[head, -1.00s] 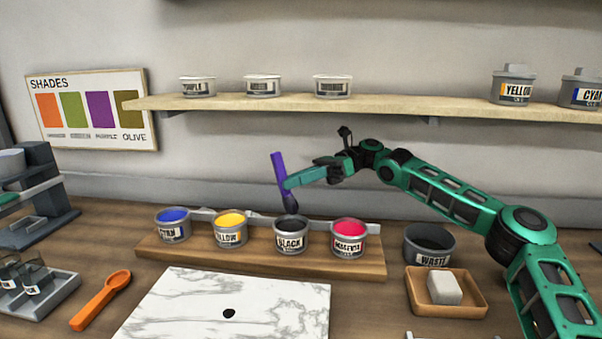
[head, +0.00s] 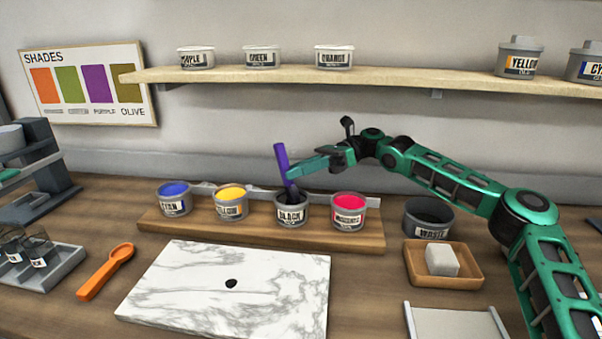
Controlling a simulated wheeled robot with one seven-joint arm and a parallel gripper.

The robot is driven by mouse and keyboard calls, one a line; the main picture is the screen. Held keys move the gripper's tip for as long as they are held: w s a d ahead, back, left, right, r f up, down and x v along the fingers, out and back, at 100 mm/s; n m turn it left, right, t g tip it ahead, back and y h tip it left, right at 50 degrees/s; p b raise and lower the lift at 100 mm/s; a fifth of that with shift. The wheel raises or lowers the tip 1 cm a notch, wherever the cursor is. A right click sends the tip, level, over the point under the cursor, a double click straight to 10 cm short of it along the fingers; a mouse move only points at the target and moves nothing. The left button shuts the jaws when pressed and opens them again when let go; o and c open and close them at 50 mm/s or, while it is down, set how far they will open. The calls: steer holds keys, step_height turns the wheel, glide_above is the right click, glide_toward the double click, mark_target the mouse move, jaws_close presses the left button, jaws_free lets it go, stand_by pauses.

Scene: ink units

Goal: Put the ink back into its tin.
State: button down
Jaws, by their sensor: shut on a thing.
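My gripper (head: 292,174) is shut on a purple-handled tool (head: 282,159), held nearly upright with a slight tilt. The tool's dark lower end is at the mouth of the open tin labelled BLACK (head: 291,214) and seems to dip inside; its tip is hidden. A small black ink dab (head: 231,283) lies on the white marble slab (head: 170,300). Open tins of cyan (head: 174,203), yellow (head: 230,208) and magenta (head: 349,215) stand in the same row on a wooden board (head: 200,231).
A WASTE tub (head: 430,221) and a wooden tray (head: 420,271) with a pale block (head: 442,259) stand right of the board. An orange spoon (head: 105,271) lies left of the slab. A shelf (head: 400,79) with lidded tins runs above.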

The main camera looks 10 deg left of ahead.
stand_by(0.4)
step_height(320, 180, up, 9)
steer(key=shift+f, duration=0.15)
stand_by(0.5)
stand_by(0.5)
